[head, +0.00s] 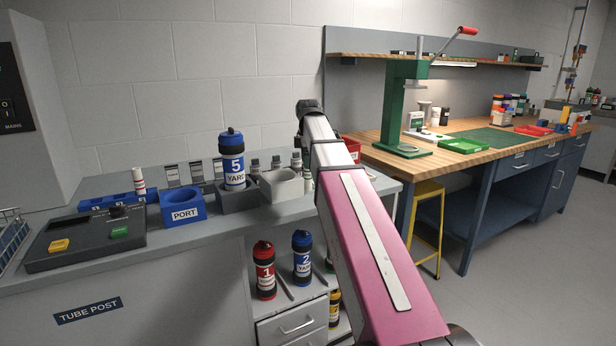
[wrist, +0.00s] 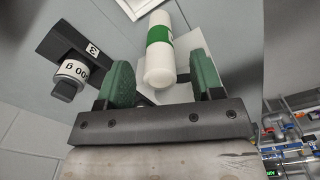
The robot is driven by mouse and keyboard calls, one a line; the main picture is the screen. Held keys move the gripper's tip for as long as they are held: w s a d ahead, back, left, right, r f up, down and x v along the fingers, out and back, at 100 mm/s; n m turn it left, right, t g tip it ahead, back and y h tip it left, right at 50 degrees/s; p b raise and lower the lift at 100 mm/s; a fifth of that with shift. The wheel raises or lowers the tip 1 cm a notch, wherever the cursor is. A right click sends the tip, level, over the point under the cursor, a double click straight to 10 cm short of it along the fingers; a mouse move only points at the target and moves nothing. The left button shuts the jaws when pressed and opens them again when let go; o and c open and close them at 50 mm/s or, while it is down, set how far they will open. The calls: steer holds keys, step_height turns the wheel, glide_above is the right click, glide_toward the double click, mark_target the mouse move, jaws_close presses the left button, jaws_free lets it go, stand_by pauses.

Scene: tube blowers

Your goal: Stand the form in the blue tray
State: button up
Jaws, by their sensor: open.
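In the wrist view a white roll with a green band (wrist: 159,68), which I take to be the form, lies between the two green fingers of my gripper (wrist: 160,62). The fingers are apart, with a gap visible beside the roll. In the head view my arm hides most of the gripper. A long blue tray (head: 105,206) with small labelled slots lies on the grey counter at the left. A white roll with a red band (head: 139,181) stands upright at its right end.
A blue PORT block (head: 184,210) and a grey holder with blue canister 5 (head: 233,165) stand between the tray and my arm. A pale open box (head: 283,185) is beside them. A control panel (head: 85,238) sits in front of the tray.

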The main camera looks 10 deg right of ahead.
step_height(320, 180, down, 2)
steer(key=shift+f, duration=0.1)
steer(key=shift+c, duration=0.3)
steer(key=c, duration=1)
